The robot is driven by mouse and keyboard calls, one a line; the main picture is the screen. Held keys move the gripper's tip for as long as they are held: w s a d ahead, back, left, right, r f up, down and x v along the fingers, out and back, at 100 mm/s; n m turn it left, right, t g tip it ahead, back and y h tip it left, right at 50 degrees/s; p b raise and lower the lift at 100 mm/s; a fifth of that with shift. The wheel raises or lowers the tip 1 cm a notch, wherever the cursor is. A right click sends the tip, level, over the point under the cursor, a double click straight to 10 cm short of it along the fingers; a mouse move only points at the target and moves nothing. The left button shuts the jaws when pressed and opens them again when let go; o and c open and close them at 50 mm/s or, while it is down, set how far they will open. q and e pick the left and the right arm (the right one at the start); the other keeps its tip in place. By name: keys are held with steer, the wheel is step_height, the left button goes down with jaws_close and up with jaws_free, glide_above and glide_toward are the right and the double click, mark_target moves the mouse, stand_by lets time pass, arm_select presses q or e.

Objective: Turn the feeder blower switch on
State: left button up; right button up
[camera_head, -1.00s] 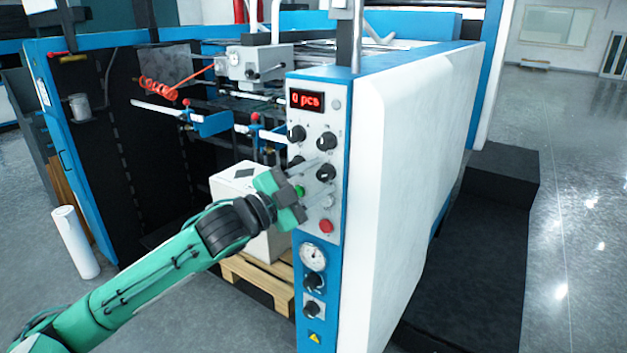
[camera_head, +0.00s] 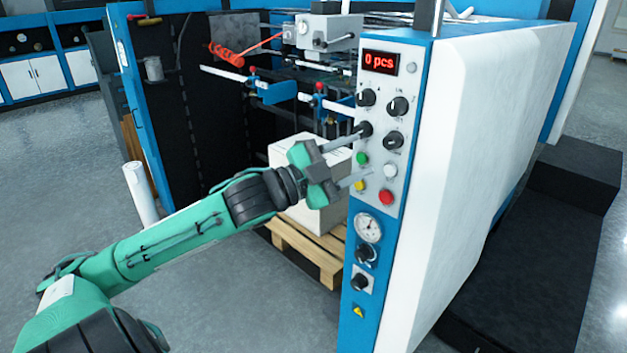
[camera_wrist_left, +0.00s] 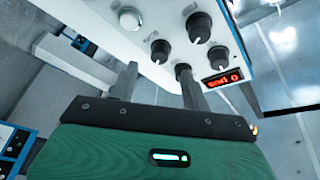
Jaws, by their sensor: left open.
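The control panel (camera_head: 385,150) has several black knobs; their labels are too small to read, so I cannot tell which is the feeder blower switch. My left gripper (camera_head: 362,153) is open and empty, at the panel's left side. Its upper fingertip is by the lower-left black knob (camera_head: 365,129); the lower one is near the yellow button (camera_head: 360,186). The green button (camera_head: 362,158) lies between them. My right gripper is out of view.
A red display (camera_head: 380,62) reads "0 pcs". A red button (camera_head: 386,197), a white button (camera_head: 390,171), a gauge (camera_head: 368,228) and lower knobs share the column. A white stack (camera_head: 315,205) on a wooden pallet (camera_head: 305,252) stands behind my gripper.

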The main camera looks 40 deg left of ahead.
arm_select(q)
steer(key=b+v, duration=0.2)
steer(key=v, duration=0.5)
steer(key=shift+s, duration=0.3)
steer(key=shift+a+f, duration=0.15)
steer(key=shift+a, duration=0.05)
stand_by(0.7)
